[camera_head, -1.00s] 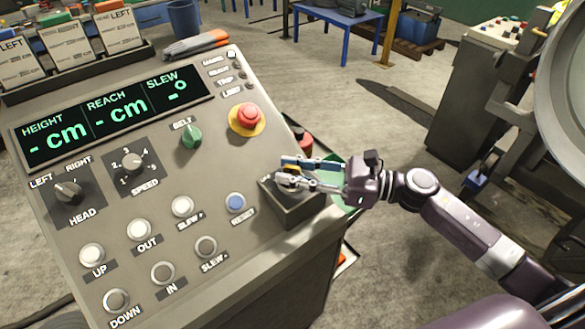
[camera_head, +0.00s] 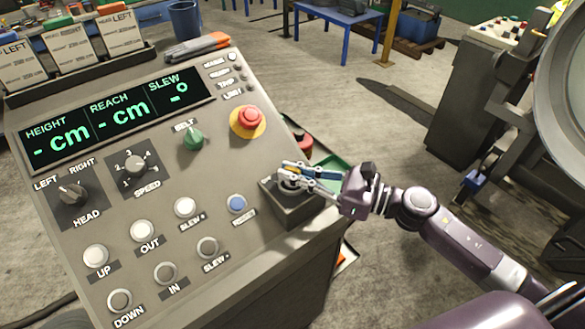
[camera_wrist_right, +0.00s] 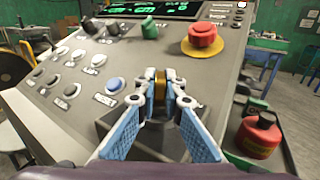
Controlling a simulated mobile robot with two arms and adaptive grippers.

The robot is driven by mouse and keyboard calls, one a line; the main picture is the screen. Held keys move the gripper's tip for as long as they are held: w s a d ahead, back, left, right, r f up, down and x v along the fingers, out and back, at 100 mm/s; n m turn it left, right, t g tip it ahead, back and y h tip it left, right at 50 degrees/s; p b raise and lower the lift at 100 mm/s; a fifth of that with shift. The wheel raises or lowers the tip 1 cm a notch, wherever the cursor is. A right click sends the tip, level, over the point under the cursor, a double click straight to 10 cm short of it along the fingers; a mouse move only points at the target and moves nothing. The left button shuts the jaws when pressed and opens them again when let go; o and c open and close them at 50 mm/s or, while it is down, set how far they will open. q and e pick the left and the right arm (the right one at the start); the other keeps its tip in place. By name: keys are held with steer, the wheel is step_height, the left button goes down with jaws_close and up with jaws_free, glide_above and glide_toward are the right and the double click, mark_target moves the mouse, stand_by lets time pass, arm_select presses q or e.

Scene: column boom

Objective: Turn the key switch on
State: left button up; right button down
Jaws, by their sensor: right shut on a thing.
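The key switch is on a raised dark box (camera_head: 292,208) at the lower right corner of the control console (camera_head: 75,200). My right gripper (camera_head: 289,178) reaches in from the right over the top of this box. In the right wrist view my right gripper (camera_wrist_right: 160,92) is shut on the brass-coloured key (camera_wrist_right: 160,85), with one finger on each side of it. The fingers hide most of the switch, so its marks cannot be read. My left gripper is not in view.
A red emergency button (camera_head: 249,118) and a blue reset button (camera_head: 236,204) sit close to the box. The console display (camera_head: 112,117) shows dashes with green lettering. A red can (camera_wrist_right: 259,134) stands in a tray beyond the console's right edge.

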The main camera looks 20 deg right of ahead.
steer(key=m+t+h+p, duration=0.1)
steer(key=m+h, duration=0.1)
steer(key=m+t+h+p, duration=0.1)
steer(key=t+h+p, duration=0.1)
steer(key=m+t+h+p, duration=0.2)
steer(key=shift+s+a+r+m+h, duration=0.1)
steer(key=shift+r+m+h, duration=0.2)
steer(key=shift+h, duration=0.1)
steer(key=m+h+p, duration=0.1)
steer(key=h, duration=0.1)
steer(key=shift+f+m+t+h, duration=0.15)
steer(key=shift+m+t+h, duration=0.15)
steer(key=shift+m+t, duration=0.1)
steer(key=m+h, duration=0.1)
steer(key=h, duration=0.1)
steer(key=m+h, duration=0.1)
steer(key=h, duration=0.1)
steer(key=shift+f+m+t+p, duration=0.15)
steer(key=shift+m+t+p, duration=0.15)
steer(key=shift+p, duration=0.1)
steer(key=shift+m+g+h+b, duration=0.25)
steer(key=shift+m+h, duration=0.7)
steer(key=shift+h, duration=0.6)
steer(key=shift+m+g+h+b, duration=0.25)
steer(key=shift+m+h, duration=0.7)
steer(key=shift+h, duration=0.9)
steer(key=c, duration=2)
jaws_free()
steer(key=shift+c, duration=0.2)
